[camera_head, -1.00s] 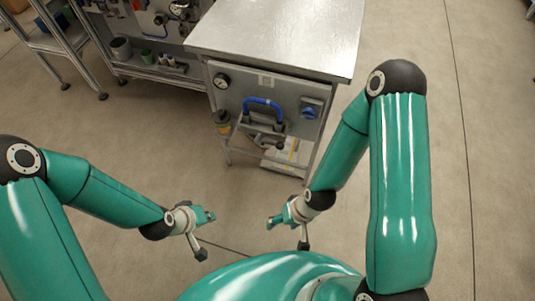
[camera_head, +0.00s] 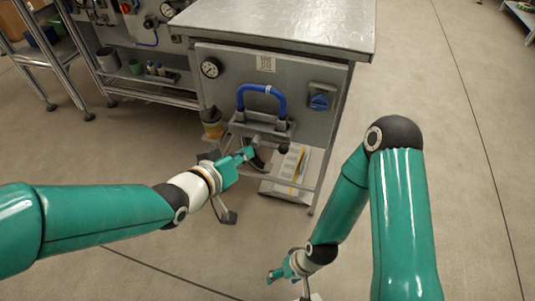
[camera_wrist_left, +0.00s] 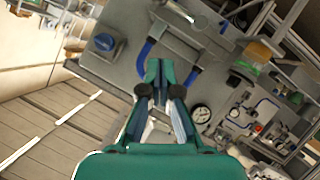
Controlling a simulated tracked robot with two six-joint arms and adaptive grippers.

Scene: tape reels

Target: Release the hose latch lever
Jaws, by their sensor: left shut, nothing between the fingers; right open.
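A blue hose (camera_head: 262,92) arches above a grey latch block (camera_head: 262,126) on the front panel of the bench. A dark lever knob (camera_head: 283,149) shows at the right below the block. My left gripper (camera_head: 249,152) is shut and empty, just in front of and below the block in the head view. In the left wrist view its fingertips (camera_wrist_left: 160,68) point at the panel between the legs of the blue hose (camera_wrist_left: 144,54); contact cannot be told. My right gripper (camera_head: 274,275) is open, low and away from the panel.
A gauge (camera_head: 210,68) is at the panel's upper left and a blue knob (camera_head: 320,101) at its right. The metal benchtop (camera_head: 285,22) lies above. A container (camera_head: 212,124) hangs at the left, and a white box (camera_head: 290,172) lies beneath. Floor to the right is clear.

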